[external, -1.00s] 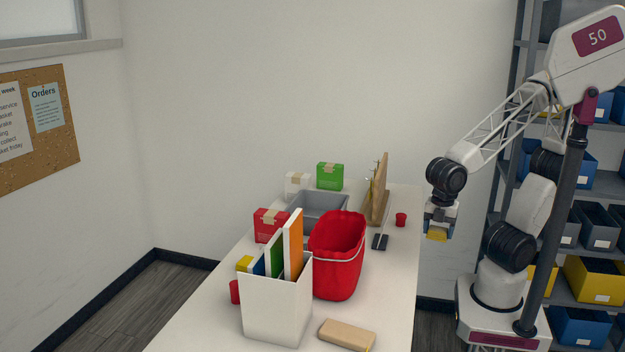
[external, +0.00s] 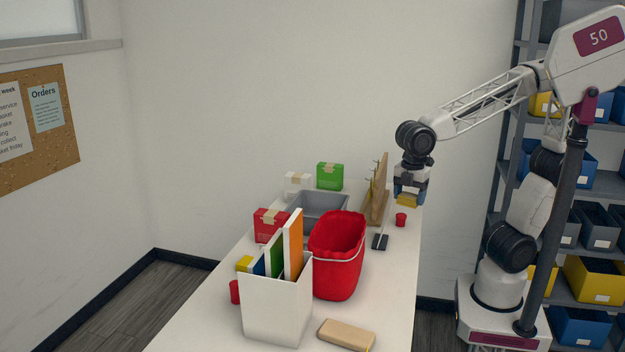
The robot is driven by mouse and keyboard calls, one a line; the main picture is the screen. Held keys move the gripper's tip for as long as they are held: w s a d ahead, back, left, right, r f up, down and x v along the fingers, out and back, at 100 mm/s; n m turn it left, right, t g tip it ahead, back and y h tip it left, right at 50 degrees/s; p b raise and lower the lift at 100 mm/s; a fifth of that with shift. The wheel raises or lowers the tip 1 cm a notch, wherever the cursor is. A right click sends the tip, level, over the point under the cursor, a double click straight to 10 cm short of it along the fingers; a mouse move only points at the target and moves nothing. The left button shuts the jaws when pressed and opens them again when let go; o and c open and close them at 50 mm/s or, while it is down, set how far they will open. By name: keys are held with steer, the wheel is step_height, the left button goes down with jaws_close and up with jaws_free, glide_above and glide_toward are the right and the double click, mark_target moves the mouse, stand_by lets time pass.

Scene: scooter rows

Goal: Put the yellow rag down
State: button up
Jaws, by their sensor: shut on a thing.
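The yellow rag (external: 407,201) is a small folded block held in my gripper (external: 408,196). My gripper points down and is shut on the rag, over the far right edge of the white table (external: 392,270). The rag is just behind a small red cup (external: 401,219) in the picture. I cannot tell whether the rag touches the table top. Its upper part is hidden between the fingers.
A wooden stand with hooks (external: 378,195) is close left of my gripper. A red bucket (external: 338,255), grey bin (external: 318,205), white file holder (external: 277,308), boxes and a wooden block (external: 346,335) crowd the table. The right strip is mostly bare.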

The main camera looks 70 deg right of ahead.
steer(key=w+d+m, duration=0.1)
steer(key=w+d, duration=0.3)
steer(key=w, duration=0.5)
steer(key=w+d+m, duration=0.2)
steer(key=w+d, duration=0.1)
steer(key=w, duration=0.7)
steer(key=w+d+f+m, duration=0.2)
steer(key=w+d, duration=1.3)
step_height(320, 180, down, 11)
steer(key=shift+w+a, duration=0.15)
steer(key=shift+w, duration=0.1)
steer(key=shift+f, duration=3.05)
steer(key=shift+f, duration=1.85)
